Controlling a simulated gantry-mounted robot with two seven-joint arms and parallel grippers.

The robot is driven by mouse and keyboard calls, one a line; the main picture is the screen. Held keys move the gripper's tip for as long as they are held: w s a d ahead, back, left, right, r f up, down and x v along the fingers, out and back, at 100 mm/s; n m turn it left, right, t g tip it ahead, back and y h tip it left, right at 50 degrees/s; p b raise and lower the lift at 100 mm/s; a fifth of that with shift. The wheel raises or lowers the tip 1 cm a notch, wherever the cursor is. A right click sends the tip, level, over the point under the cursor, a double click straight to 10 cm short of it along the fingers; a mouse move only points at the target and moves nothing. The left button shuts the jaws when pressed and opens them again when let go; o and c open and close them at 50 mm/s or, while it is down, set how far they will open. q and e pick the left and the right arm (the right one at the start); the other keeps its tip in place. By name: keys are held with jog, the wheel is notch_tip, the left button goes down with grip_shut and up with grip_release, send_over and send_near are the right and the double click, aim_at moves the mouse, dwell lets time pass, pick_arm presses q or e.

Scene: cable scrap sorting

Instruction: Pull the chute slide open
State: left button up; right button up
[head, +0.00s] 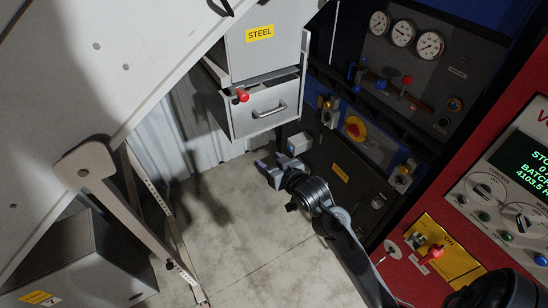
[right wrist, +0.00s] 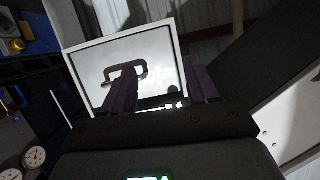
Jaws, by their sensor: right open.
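A grey metal chute (head: 262,45) with a yellow STEEL label hangs at the top of the head view. Directly below it is a box with a grey front (head: 265,108) and a bar handle (head: 269,110). A red knob (head: 242,95) sticks out at the upper left of this front, just under the chute. My right gripper (head: 278,172) is open and empty, below the box and apart from it. In the right wrist view the handle (right wrist: 125,73) shows beyond the open fingers (right wrist: 152,85). The red knob cannot be made out there. My left gripper is not seen.
A dark panel with gauges (head: 403,33), valves and a yellow-and-red switch (head: 355,128) stands close right of the box. A red control console (head: 480,215) is at the right. A large white sloping panel (head: 80,80) fills the left. The concrete floor (head: 225,230) below is clear.

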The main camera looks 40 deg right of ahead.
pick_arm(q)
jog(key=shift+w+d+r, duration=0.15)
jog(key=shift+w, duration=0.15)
pick_arm(e)
jog(key=shift+s+a+f, duration=0.1)
jog(key=shift+s+f, duration=0.2)
jog(key=shift+f, duration=0.15)
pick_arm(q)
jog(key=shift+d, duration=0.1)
